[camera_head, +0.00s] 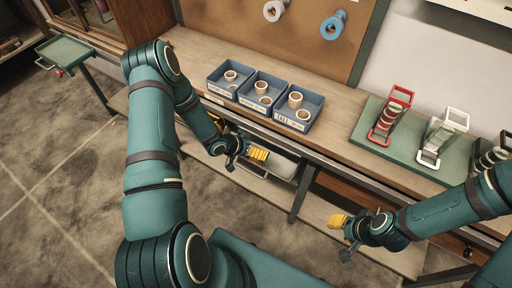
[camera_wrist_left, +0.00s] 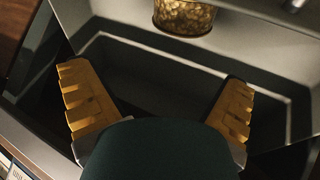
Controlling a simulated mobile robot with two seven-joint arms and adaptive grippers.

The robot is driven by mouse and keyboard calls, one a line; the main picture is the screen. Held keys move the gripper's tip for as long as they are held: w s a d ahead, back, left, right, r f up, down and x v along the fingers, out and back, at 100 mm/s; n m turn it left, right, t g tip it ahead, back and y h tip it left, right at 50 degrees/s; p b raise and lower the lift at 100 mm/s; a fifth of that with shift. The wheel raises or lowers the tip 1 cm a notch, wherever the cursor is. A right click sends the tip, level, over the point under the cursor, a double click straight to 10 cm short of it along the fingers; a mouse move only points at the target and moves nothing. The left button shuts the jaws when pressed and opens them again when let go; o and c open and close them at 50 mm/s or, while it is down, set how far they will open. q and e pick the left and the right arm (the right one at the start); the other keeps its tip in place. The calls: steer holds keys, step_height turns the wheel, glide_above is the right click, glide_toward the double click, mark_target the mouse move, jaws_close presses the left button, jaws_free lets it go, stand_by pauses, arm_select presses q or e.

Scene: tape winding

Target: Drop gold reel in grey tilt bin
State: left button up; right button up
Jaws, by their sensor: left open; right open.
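My left gripper (camera_head: 256,153) is open and empty, beside and above the grey bin (camera_head: 284,168) under the bench's front edge. In the left wrist view, its two yellow fingers (camera_wrist_left: 158,105) are spread wide over the grey bin (camera_wrist_left: 150,48). A gold speckled reel (camera_wrist_left: 184,15) shows beyond the fingertips against the bin's grey inside, cut off by the top edge. It is apart from both fingers; I cannot tell whether it rests on the bin. I cannot make out the reel in the head view. My right gripper (camera_head: 340,221) is open and empty in front of the bench.
Blue labelled bins (camera_head: 262,93) holding pale rings stand on the bench (camera_head: 330,140). A red rack (camera_head: 390,115) and a white rack (camera_head: 441,137) stand on a green mat (camera_head: 361,131). White (camera_head: 274,10) and blue (camera_head: 333,25) reels hang on the board. A green tray (camera_head: 65,51) stands left.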

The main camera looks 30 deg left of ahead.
arm_select(q)
steer(key=v, duration=1.2)
stand_by(0.5)
steer(key=s+d+f+n+g+y, duration=0.1)
steer(key=s+d, duration=0.4)
steer(key=d, duration=0.6)
steer(key=s+d+f+n+g+y, duration=0.1)
steer(key=s+d+n+g, duration=0.2)
steer(key=d, duration=0.8)
steer(key=shift+s+n+g, duration=0.3)
steer(key=shift+s+g, duration=0.75)
steer(key=shift+g, duration=0.05)
